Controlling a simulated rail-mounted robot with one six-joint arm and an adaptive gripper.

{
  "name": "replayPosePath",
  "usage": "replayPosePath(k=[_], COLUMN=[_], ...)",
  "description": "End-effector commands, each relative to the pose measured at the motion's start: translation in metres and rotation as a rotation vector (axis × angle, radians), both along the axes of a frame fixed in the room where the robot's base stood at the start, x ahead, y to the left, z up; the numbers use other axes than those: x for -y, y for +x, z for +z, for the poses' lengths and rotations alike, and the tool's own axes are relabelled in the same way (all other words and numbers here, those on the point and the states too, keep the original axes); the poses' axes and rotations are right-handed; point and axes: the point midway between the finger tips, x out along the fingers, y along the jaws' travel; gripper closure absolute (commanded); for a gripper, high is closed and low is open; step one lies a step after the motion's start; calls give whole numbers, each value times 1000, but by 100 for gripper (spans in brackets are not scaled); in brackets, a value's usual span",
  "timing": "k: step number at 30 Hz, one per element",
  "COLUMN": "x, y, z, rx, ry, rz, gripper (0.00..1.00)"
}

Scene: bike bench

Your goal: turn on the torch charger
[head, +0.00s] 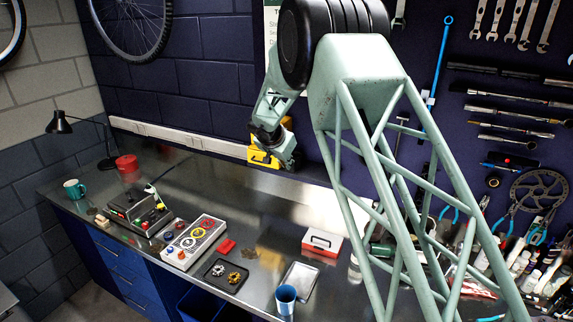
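A dark charger-like unit (138,208) with red, green and yellow parts on top sits on the left part of the metal workbench. I cannot tell for sure that it is the torch charger, and its switch is too small to make out. A light grey panel (177,254) with several round coloured buttons lies to its right.
A dark tray (212,272) with ring-shaped parts, a red block (227,246), a blue cup (286,298), a silver tray (305,268) and a red-and-white box (322,243) stand along the bench. A black lamp (107,150), teal mug (74,188) and red tin (127,164) are at the left.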

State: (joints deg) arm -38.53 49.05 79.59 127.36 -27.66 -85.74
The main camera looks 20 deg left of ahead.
Motion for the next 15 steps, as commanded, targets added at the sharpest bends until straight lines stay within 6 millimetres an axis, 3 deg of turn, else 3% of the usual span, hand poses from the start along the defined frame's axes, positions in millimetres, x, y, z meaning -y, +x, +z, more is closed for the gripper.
replayPosePath(k=[7,12,15], x=[0,0,0], y=[0,0,0], z=[-1,0,0], rx=[-1,0,0], ry=[0,0,0], rz=[0,0,0], gripper=[100,81,81])
